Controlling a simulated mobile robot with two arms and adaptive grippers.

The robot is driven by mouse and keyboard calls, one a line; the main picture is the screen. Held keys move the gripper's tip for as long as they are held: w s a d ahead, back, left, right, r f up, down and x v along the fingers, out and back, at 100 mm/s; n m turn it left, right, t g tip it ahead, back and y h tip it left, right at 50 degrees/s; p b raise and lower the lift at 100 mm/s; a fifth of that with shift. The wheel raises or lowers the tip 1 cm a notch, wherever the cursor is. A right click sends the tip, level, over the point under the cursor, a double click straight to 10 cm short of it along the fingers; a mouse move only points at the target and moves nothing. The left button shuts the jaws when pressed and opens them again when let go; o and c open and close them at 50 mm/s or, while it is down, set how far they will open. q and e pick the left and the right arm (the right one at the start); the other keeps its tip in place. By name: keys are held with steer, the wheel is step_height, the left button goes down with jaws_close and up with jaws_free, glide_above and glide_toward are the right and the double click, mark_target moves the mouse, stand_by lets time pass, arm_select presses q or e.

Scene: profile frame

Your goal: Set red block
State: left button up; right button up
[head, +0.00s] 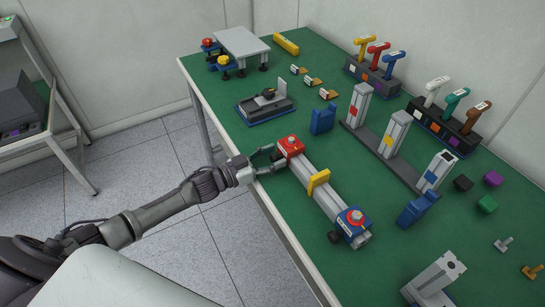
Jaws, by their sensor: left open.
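The red block (290,147), with a small knob on top, sits at the far end of a silver profile bar (328,203) on the green table. A yellow clamp piece (318,182) straddles the bar's middle. A blue block (352,222) with a red knob sits at the near end. My left gripper (277,158) is open at the table's left edge, just left of the red block, its fingers pointing towards it. Whether a fingertip touches the block is hard to tell. My right gripper is out of view.
Silver posts on a dark rail (400,168) stand right of the bar, with blue pieces (322,119) beside them. Racks of coloured-handled tools (372,75) stand at the back right. A black fixture on a blue base (265,106) and a grey platform (243,42) lie farther back.

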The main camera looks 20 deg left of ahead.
arm_select(q)
steer(key=shift+s, duration=0.15)
steer(key=v, duration=1.2)
steer(key=s+a+f+n+y, duration=0.1)
steer(key=a+f+n+y, duration=0.15)
steer(key=f, duration=0.45)
steer(key=a+f+n+y, duration=0.1)
steer(key=a+f+y, duration=0.15)
steer(key=f, duration=0.45)
steer(key=s+a+f+n+g+y, duration=0.1)
steer(key=s+f+g+y, duration=0.15)
steer(key=s+f, duration=0.4)
steer(key=s+f+n+g+y, duration=0.1)
steer(key=s+f+y, duration=0.2)
steer(key=f, duration=0.7)
steer(key=s+d+f+g, duration=0.3)
steer(key=s+d+f, duration=0.1)
steer(key=s, duration=0.6)
steer(key=s+d+f+g, duration=0.3)
steer(key=s+f, duration=0.4)
steer(key=s, duration=0.3)
steer(key=s+d+f+g, duration=0.3)
steer(key=s+d+f, duration=0.2)
steer(key=s, duration=0.5)
steer(key=shift+f+g, duration=0.35)
